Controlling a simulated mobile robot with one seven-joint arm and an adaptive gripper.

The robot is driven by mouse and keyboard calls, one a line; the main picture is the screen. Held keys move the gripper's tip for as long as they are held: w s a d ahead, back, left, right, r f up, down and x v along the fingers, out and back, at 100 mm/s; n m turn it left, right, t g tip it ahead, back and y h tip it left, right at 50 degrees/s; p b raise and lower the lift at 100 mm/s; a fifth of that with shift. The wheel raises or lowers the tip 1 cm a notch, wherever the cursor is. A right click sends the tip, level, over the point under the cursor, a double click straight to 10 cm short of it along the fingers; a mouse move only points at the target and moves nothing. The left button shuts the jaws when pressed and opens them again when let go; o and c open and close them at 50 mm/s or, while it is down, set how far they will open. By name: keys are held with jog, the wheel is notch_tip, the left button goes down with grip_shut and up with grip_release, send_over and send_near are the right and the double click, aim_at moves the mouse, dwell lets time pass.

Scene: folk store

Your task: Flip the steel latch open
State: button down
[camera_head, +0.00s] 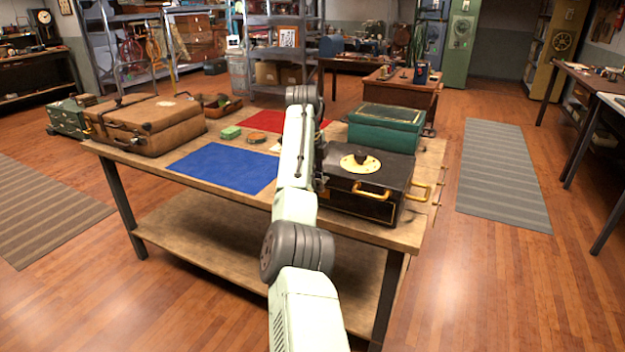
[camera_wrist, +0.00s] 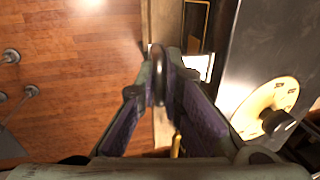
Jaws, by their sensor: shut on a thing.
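A black strongbox (camera_head: 340,193) with a round cream dial plate and brass handles stands on the near right of the workbench (camera_head: 405,236). In the wrist view the box top (camera_wrist: 262,50) and dial plate (camera_wrist: 265,108) are at the right. My gripper (camera_wrist: 160,82) is at the box's front side, its purple-padded fingers closed about a small dark rounded metal piece (camera_wrist: 158,58), which looks like the steel latch. The fingertips hide most of it. A bright metal patch (camera_wrist: 198,66) shows just right of the tips. In the head view my arm hides the latch.
A teal case (camera_head: 385,130) stands right behind the strongbox. Open floor (camera_wrist: 70,55) lies beside the bench edge.

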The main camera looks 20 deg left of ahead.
jog(key=c, duration=1.7)
grip_release()
jog(key=shift+d, duration=0.1)
jog(key=v, duration=1.2)
